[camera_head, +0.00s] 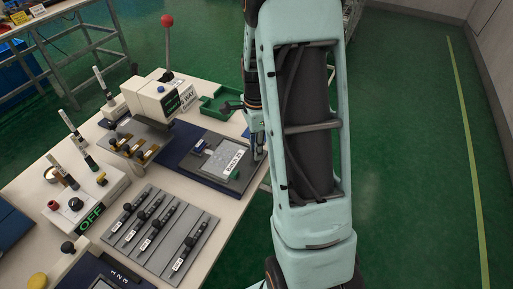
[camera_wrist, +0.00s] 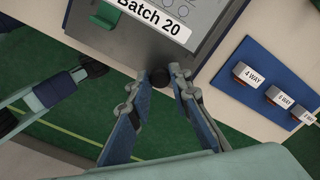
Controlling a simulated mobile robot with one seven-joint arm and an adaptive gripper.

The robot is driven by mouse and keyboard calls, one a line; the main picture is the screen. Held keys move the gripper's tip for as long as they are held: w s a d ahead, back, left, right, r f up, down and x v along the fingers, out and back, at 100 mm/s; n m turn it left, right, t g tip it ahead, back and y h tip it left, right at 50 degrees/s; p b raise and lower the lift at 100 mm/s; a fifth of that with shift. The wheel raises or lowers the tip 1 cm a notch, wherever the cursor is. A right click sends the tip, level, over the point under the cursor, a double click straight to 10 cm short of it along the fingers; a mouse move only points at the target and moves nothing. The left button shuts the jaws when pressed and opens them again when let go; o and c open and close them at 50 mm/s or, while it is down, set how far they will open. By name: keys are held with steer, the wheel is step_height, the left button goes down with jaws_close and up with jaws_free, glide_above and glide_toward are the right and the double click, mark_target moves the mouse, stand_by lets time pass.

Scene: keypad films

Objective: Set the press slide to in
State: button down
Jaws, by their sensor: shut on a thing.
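A grey plate with a white label reading "Batch 20" (camera_wrist: 158,14) lies at the top of the wrist view. In the head view the grey plate (camera_head: 243,175) lies near the table's right edge. A round black knob (camera_wrist: 160,77) sits at the plate's near edge. My gripper (camera_wrist: 159,80) has its two fingertips on either side of this knob and is shut on it. In the head view my gripper (camera_head: 259,150) is at the plate's right side, and the knob is hidden there. I cannot tell from these frames whether the slide is in or out.
A blue base (camera_wrist: 262,85) carries several blocks with "WAY" labels. In the head view, a press-like machine with a red-ball lever (camera_head: 167,21), a green tray (camera_head: 220,103) and a grey slider panel (camera_head: 160,235) crowd the table.

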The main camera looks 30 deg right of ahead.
steer(key=w+a, duration=0.2)
steer(key=w, duration=0.1)
steer(key=w+a+p, duration=0.1)
steer(key=w+a, duration=0.1)
steer(key=w, duration=0.1)
steer(key=w+a, duration=0.3)
steer(key=shift+w+r, duration=0.1)
steer(key=c, duration=1.8)
jaws_free()
steer(key=shift+a, duration=0.1)
steer(key=shift+o, duration=0.2)
step_height(320, 180, up, 12)
